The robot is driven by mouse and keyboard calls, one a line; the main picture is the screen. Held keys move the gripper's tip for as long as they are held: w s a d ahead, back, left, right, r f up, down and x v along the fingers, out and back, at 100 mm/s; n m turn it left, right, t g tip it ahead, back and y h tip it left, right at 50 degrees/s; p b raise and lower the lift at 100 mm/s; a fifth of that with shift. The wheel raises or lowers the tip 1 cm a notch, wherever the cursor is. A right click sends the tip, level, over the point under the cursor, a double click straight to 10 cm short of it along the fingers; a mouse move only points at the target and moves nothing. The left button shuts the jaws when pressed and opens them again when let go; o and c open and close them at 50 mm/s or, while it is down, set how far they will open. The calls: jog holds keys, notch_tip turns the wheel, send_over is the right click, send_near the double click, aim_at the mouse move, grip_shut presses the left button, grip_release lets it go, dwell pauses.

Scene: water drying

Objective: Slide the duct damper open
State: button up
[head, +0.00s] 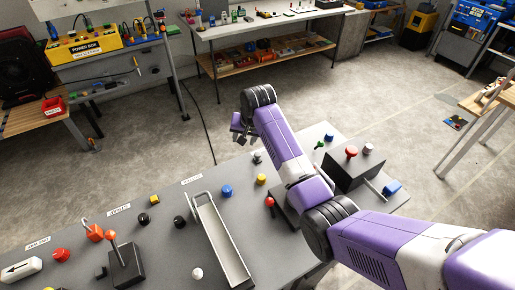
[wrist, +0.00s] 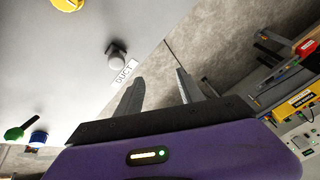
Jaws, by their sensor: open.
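A label reading DUCT (wrist: 124,73) lies at the panel's edge in the wrist view. Beside it is a small knob with a whitish round top on a dark stem (wrist: 116,60), which I take for the duct damper's handle. In the head view a small whitish knob (head: 257,157) near the panel's far edge looks like the same one. My gripper (wrist: 157,88) is open and empty, its two fingers apart. In the head view my gripper (head: 241,133) is beyond the panel's far edge, above and left of that knob. The fingers are apart from the knob.
The grey panel table (head: 170,235) carries several coloured knobs, a metal channel (head: 222,240) and a lever on a black block (head: 125,262). A yellow knob (wrist: 67,4) and a green knob (wrist: 14,134) also show in the wrist view. Open floor (head: 160,140) lies beyond the table.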

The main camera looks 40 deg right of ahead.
aim_at(258, 154)
jog(key=s+r+g, duration=0.1)
jog(key=s+d+r+m+g+y, duration=0.1)
jog(key=s+g, duration=0.1)
jog(key=s+r+m+g, duration=0.1)
jog(key=r, duration=0.1)
jog(key=shift+s+d+p, duration=0.25)
jog(key=shift+s+p, duration=0.05)
jog(key=shift+s, duration=0.05)
jog(key=shift+s+f+g, duration=0.1)
jog(key=shift+s+g, duration=0.05)
jog(key=shift+g, duration=0.15)
jog(key=shift+f+p, duration=0.5)
jog(key=shift+f, duration=3.3)
grip_shut()
